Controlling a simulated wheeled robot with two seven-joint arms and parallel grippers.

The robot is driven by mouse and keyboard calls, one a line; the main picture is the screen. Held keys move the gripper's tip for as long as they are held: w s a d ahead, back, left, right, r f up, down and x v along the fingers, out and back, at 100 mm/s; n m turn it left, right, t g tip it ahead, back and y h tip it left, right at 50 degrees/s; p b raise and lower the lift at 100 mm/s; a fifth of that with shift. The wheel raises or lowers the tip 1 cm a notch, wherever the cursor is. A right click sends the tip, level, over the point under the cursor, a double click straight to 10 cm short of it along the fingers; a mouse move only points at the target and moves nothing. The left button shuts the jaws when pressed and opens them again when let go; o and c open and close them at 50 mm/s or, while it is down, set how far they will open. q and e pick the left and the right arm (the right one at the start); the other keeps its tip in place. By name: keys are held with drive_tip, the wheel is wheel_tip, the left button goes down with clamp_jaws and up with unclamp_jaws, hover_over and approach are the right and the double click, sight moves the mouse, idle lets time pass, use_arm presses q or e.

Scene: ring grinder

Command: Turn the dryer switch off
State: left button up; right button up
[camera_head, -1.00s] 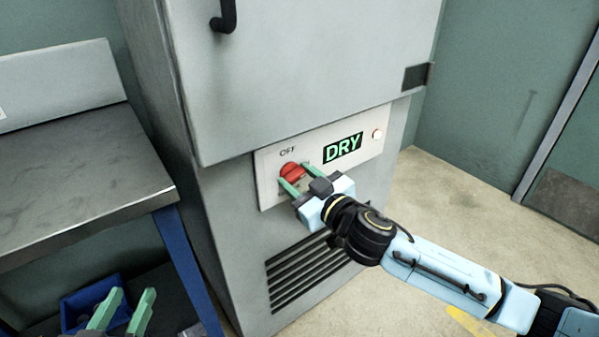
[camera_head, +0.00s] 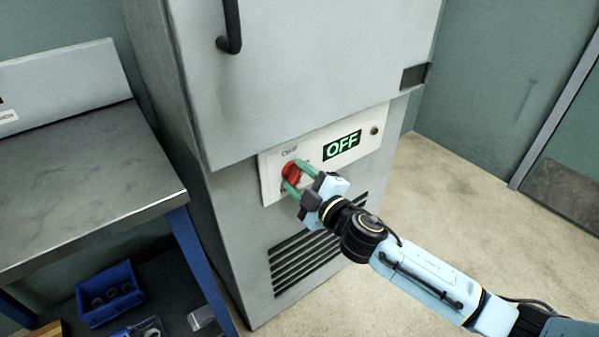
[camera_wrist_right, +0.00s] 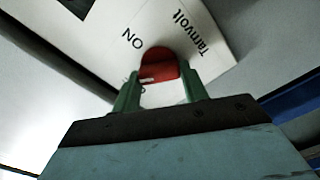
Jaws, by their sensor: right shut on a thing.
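The dryer is a tall grey cabinet (camera_head: 290,75) with a pale control panel (camera_head: 375,150). Its red rotary switch (camera_head: 291,171) is at the panel's left end, and the display (camera_head: 342,145) reads OFF in green. The small round lamp (camera_head: 374,131) at the right is dark. My right gripper (camera_head: 299,178) is shut on the red switch, with a green finger on either side. In the right wrist view the red switch (camera_wrist_right: 158,66) sits between the green fingers, near the printed word ON. My left gripper is not in view.
A grey metal bench (camera_head: 85,175) stands left of the dryer. Below it are a blue bin (camera_head: 110,295) with ring-like parts and other small items. A dark handle (camera_head: 231,30) is on the dryer door. The floor at right is clear.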

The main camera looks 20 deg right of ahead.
drive_tip(key=n+p, duration=0.1)
drive_tip(key=n, duration=0.2)
drive_tip(key=shift+n, duration=0.3)
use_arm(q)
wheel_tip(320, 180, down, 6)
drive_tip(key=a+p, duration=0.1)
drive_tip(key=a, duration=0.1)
use_arm(e)
drive_tip(key=shift+f+n, duration=0.15)
drive_tip(key=shift+n, duration=1.15)
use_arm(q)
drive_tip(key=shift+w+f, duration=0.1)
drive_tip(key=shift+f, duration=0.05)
use_arm(e)
drive_tip(key=o, duration=1)
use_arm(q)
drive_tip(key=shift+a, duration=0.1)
use_arm(e)
drive_tip(key=shift+s, duration=0.1)
